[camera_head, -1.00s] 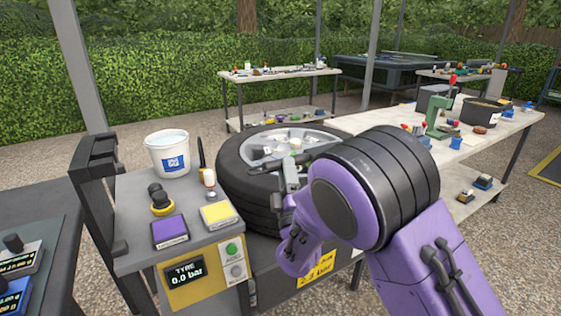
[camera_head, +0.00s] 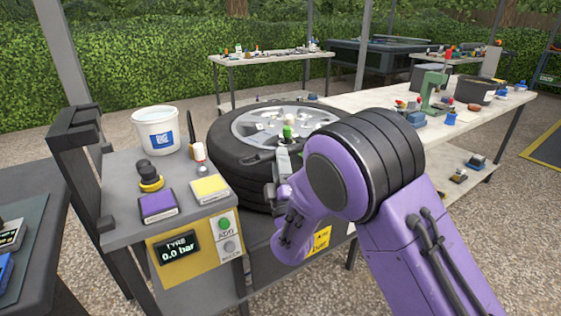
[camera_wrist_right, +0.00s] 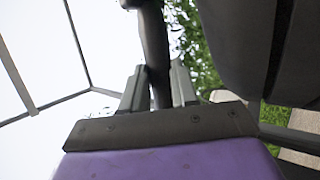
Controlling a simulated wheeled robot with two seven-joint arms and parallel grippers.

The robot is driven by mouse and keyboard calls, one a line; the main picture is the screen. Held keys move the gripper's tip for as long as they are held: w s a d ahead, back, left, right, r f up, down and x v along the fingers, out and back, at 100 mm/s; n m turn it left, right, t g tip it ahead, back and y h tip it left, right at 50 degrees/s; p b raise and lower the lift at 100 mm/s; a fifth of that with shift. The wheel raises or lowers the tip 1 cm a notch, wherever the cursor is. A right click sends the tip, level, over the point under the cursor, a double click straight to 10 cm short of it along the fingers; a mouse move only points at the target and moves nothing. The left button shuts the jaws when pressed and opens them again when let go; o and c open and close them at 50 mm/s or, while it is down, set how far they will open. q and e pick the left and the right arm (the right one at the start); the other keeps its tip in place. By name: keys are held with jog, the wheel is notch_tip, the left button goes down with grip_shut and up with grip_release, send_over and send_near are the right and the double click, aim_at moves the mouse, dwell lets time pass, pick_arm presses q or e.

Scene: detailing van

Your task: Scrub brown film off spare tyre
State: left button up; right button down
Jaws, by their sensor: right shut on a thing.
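The spare tyre (camera_head: 228,165) lies flat on its side in the head view, with its silver wheel (camera_head: 250,125) facing up. I cannot make out brown film on the part that shows. My right gripper (camera_head: 282,150) is at the tyre's near side, and my purple arm hides the tyre's right part. In the right wrist view, the gripper (camera_wrist_right: 158,88) is shut on a dark handle (camera_wrist_right: 153,45). The handle's working end is out of that view. The dark tyre-like surface (camera_wrist_right: 245,45) fills the upper right there. My left gripper is not in view.
A white bucket (camera_head: 158,135) stands on the grey stand left of the tyre. A purple pad (camera_head: 157,206), a yellow pad (camera_head: 210,189) and a black-and-yellow knob (camera_head: 149,177) are near it. A long cluttered table (camera_head: 385,103) extends to the back right.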

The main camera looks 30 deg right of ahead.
jog(key=shift+f+b, duration=0.6)
dwell(0.7)
jog(key=d, duration=0.2)
jog(key=d+b, duration=0.1)
jog(key=d, duration=0.1)
jog(key=d+r, duration=0.1)
jog(key=d, duration=0.1)
jog(key=shift+d, duration=0.15)
jog(key=shift+d+f, duration=0.2)
jog(key=shift+d, duration=0.35)
jog(key=shift+d+f, duration=0.15)
jog(key=shift+d, duration=0.35)
jog(key=shift+s+d+b, duration=0.1)
jog(key=shift+d+b, duration=0.3)
jog(key=shift+d, duration=0.15)
jog(key=shift+a+r, duration=0.15)
jog(key=shift+a, duration=0.15)
